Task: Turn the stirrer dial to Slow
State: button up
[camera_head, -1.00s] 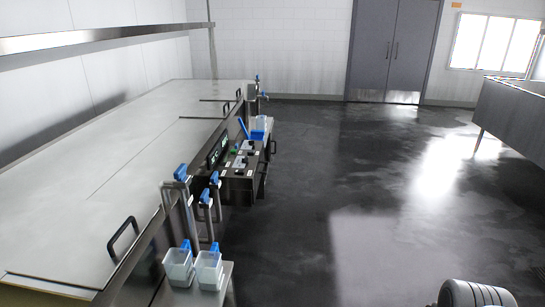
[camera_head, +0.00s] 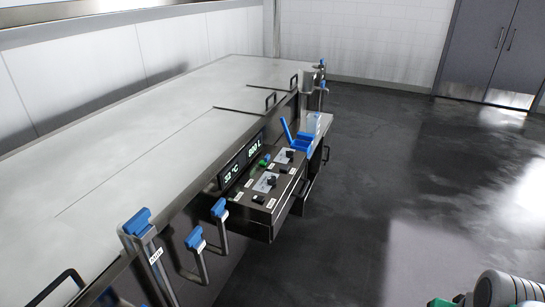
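A dark control panel (camera_head: 250,207) juts from the front of the long steel vat. Small black dials stand on its top face, among them one dial (camera_head: 272,181) on a pale plate and another dial (camera_head: 290,154) farther back. A green button (camera_head: 266,159) sits near the displays. The labels are too small to read, so I cannot tell which dial is the stirrer's or where it points. My gripper is not in view. Only a grey and green part of what looks like my arm shows at the bottom right, well apart from the panel.
The steel vat (camera_head: 150,120) fills the left, with black lid handles along its edge. Blue-handled levers (camera_head: 138,222) stand at the near left, in front of the panel. A blue tray (camera_head: 303,143) lies beyond the panel. The dark floor (camera_head: 370,190) to the right is open.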

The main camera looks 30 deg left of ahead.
aim_at(271, 181)
jog(key=u, duration=0.4)
jog(key=i, duration=1.5)
jog(key=u, duration=1.8)
jog(key=i, duration=1)
jog(key=u, duration=0.75)
